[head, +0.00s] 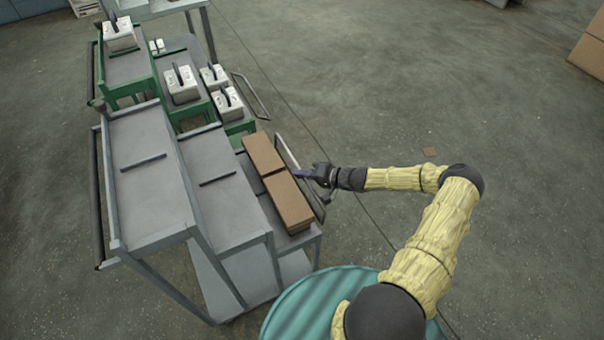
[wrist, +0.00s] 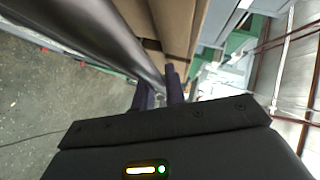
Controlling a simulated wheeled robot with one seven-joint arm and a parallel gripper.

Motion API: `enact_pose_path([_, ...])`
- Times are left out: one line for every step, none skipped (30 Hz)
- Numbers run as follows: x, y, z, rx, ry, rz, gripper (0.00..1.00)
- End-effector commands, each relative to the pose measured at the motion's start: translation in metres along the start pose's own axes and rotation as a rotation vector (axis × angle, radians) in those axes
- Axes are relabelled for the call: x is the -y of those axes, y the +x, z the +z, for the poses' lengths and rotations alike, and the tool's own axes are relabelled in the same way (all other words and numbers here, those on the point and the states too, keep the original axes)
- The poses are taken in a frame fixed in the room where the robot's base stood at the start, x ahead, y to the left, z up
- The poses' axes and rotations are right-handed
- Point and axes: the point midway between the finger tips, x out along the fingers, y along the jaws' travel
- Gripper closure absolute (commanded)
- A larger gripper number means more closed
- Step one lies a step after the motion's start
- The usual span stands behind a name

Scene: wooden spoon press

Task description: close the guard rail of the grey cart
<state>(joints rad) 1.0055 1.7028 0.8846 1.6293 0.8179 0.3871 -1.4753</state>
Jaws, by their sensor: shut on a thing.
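The grey cart (head: 147,190) stands left of centre in the head view, with stepped shelves. Two brown boxes (head: 263,153) lie in line on its lowest step at the right side. The guard rail (head: 284,148) is a thin grey frame along the right edge of that step, close beside the boxes and leaning slightly outward. My gripper (head: 302,174) reaches in from the right and is shut on the rail. In the wrist view the purple fingers (wrist: 158,92) are at the end of the visible dark rail bar (wrist: 128,40), with a brown box (wrist: 175,25) close by. The exact contact is partly hidden.
A green cart (head: 130,88) stands behind the grey one, carrying several white blocks (head: 181,85). Its own rail (head: 252,95) sticks outward at the right. The floor (head: 400,90) right of the carts is mostly clear. A cardboard box (head: 590,50) stands far right.

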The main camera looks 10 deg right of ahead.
Motion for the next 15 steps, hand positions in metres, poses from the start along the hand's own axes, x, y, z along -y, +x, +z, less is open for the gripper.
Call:
enact_pose_path([0.0013,-0.0001,-0.004,-0.006,-0.002,-0.001,1.0])
enact_pose_path([0.0013,0.0,-0.0039,-0.006,-0.002,-0.001,1.0])
enact_pose_path([0.0013,0.0,-0.0038,-0.006,-0.002,-0.001,0.82])
enact_pose_path([0.0013,0.0001,-0.0035,-0.006,-0.002,-0.001,0.76])
enact_pose_path([0.0012,0.0002,-0.0032,-0.005,-0.002,-0.001,0.7])
enact_pose_path([0.001,0.0003,-0.0027,-0.004,-0.001,-0.001,0.66])
enact_pose_path([0.001,0.0004,-0.0024,-0.003,-0.001,-0.001,0.66])
enact_pose_path([0.0009,0.0004,-0.0021,-0.003,-0.001,0.0,0.66])
enact_pose_path([0.0009,0.0005,-0.0017,-0.002,-0.001,-0.001,0.66])
enact_pose_path([0.0008,0.0006,-0.0014,-0.002,-0.001,-0.001,0.66])
enact_pose_path([0.0008,0.0007,-0.0012,-0.001,-0.001,-0.001,0.66])
enact_pose_path([0.0008,0.0008,-0.001,-0.001,-0.001,-0.001,0.66])
enact_pose_path([0.0007,0.0007,-0.0008,0.0,-0.001,-0.001,0.66])
enact_pose_path([0.0007,0.0004,-0.0007,0.0,-0.001,-0.001,0.66])
enact_pose_path([0.0006,-0.0005,-0.0007,0.0,-0.001,0.0,0.66])
